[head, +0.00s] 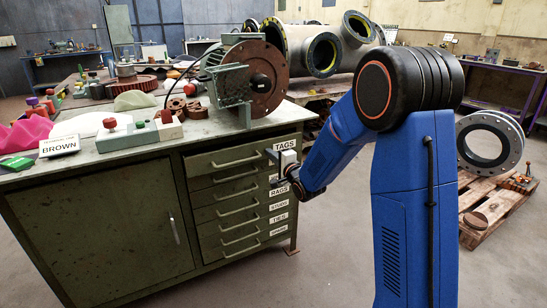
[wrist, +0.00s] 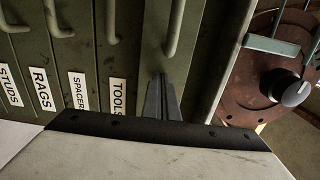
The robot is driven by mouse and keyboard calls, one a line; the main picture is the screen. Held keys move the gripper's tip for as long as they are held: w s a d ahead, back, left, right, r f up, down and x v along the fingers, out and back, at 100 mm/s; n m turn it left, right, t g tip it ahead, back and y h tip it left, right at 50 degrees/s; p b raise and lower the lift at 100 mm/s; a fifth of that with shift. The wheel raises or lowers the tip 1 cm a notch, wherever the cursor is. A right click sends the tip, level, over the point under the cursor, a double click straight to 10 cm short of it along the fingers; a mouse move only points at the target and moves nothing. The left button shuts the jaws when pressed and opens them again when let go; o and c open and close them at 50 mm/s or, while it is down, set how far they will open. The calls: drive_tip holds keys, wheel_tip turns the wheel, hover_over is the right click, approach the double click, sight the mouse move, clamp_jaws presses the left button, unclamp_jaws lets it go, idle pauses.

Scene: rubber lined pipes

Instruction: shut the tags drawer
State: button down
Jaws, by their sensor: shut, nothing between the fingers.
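The tags drawer (head: 235,163) is the top drawer of the green cabinet, with a TAGS label at its right end. Its front appears to stand out slightly from the drawers below; how far is hard to tell. In the wrist view, its front (wrist: 160,50) is the rightmost panel, with a bar handle (wrist: 175,28). My gripper (head: 274,157) is at the drawer's right end, just below the label. In the wrist view, the fingers (wrist: 161,82) are together and empty, pointing at this front beside the handle. Whether they touch it cannot be told.
Lower drawers (head: 233,210) with labels and handles look closed. A cabinet door (head: 105,225) is to their left. The benchtop (head: 130,140) holds a flanged pipe fixture (head: 255,80) and small parts. A pallet (head: 490,205) with a flanged ring stands right. Floor before the cabinet is clear.

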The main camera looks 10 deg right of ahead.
drive_tip(key=shift+x, duration=1.95)
